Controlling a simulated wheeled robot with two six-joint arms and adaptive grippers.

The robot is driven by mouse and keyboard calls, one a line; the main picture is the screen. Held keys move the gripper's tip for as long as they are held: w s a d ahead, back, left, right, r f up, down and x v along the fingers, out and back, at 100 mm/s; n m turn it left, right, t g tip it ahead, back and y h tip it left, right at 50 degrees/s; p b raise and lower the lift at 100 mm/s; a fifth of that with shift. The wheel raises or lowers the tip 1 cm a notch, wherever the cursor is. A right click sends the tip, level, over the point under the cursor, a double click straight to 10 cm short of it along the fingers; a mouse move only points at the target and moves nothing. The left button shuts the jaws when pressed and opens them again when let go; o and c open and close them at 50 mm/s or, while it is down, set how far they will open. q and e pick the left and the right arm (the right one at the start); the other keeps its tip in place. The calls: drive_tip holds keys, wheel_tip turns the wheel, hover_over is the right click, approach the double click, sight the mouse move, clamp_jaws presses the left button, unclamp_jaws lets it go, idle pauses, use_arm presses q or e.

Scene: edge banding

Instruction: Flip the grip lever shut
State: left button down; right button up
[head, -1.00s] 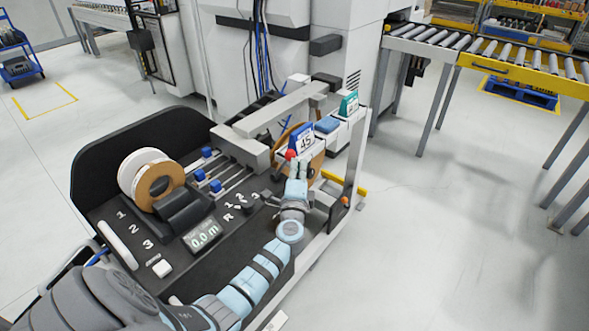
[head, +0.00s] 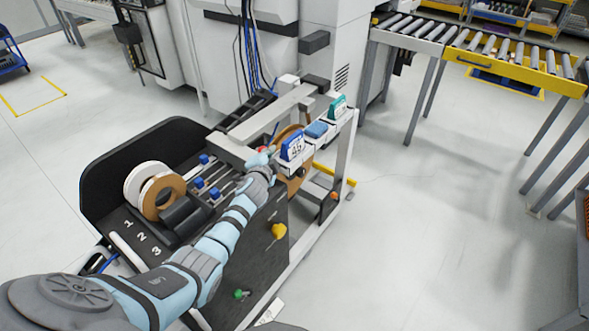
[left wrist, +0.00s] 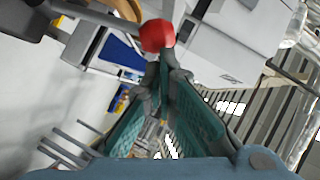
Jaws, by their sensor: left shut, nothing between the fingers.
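The grip lever's red ball knob (left wrist: 157,35) shows at the top middle of the left wrist view, on a grey rod. In the head view only a small red bit of it (head: 263,150) shows beside my fingers. My left gripper (head: 264,158) is at the far end of the banding machine, close against the knob. In the left wrist view its fingertips (left wrist: 163,62) are together just below the knob, with nothing between them. I cannot tell whether they touch it. The lever's base is hidden in the head view. My right gripper is not in view.
A blue card marked 45 (head: 292,147) and a green card (head: 337,107) stand right of my gripper. Banding rolls (head: 160,192) and blue-knobbed slides (head: 203,176) lie left. Yellow (head: 279,230) and green (head: 239,294) knobs are on the side panel.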

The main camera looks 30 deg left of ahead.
use_arm(q)
drive_tip(key=a, duration=0.3)
drive_tip(key=shift+w+a+f, duration=0.1)
drive_tip(key=shift+w+f, duration=0.05)
drive_tip(key=shift+w, duration=0.05)
drive_tip(key=shift+w+a+f+b, duration=0.1)
drive_tip(key=shift+a+b, duration=0.1)
drive_tip(key=shift+a, duration=0.35)
drive_tip(key=shift+w+a+f+b, duration=0.1)
drive_tip(key=shift+a+b, duration=0.05)
drive_tip(key=shift+a, duration=0.35)
wheel_tip(320, 180, up, 4)
drive_tip(key=s+d+p, duration=0.2)
drive_tip(key=d+p, duration=0.1)
drive_tip(key=p, duration=0.4)
approach(262, 148)
wheel_tip(262, 148, up, 5)
drive_tip(key=s, duration=0.3)
drive_tip(key=shift+w+a+f, duration=0.1)
drive_tip(key=shift+w, duration=0.2)
